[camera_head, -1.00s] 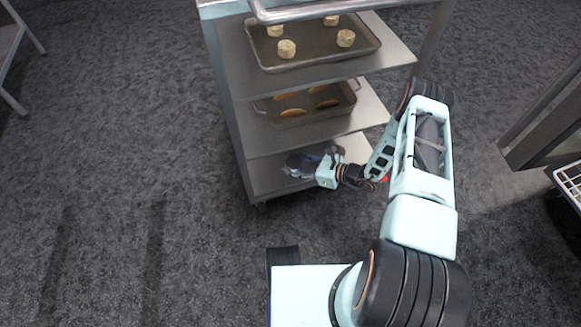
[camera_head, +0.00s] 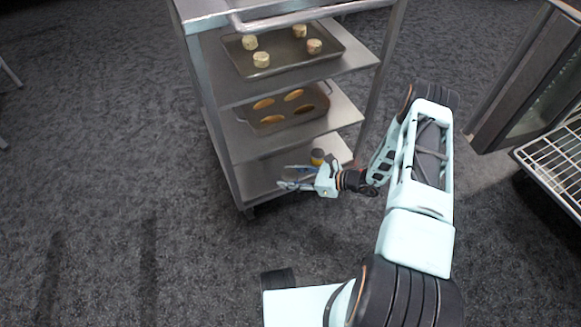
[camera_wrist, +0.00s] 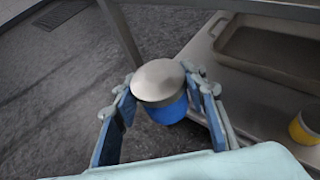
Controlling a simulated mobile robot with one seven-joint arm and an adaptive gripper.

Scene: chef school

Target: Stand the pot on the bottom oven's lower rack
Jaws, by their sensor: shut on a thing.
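A small blue pot with a round grey lid (camera_wrist: 160,88) is between the two fingers in the wrist view. My gripper (camera_head: 299,178) is shut on it, and the lid faces the wrist camera. In the head view the gripper is at the front edge of the cart's bottom shelf, and I cannot make out the pot clearly there. A wire rack (camera_head: 556,163) sticks out at the right edge of the head view, beside a metal-framed glass panel (camera_head: 528,105) that looks like part of the oven. The oven's inside is hidden.
The metal cart (camera_head: 222,150) holds a tray of pale rounds (camera_head: 335,57) above and a pan with golden pieces (camera_head: 285,120) below. A yellow pot (camera_head: 317,157) stands on its bottom shelf. Carpet (camera_head: 130,190) is clear left of the cart.

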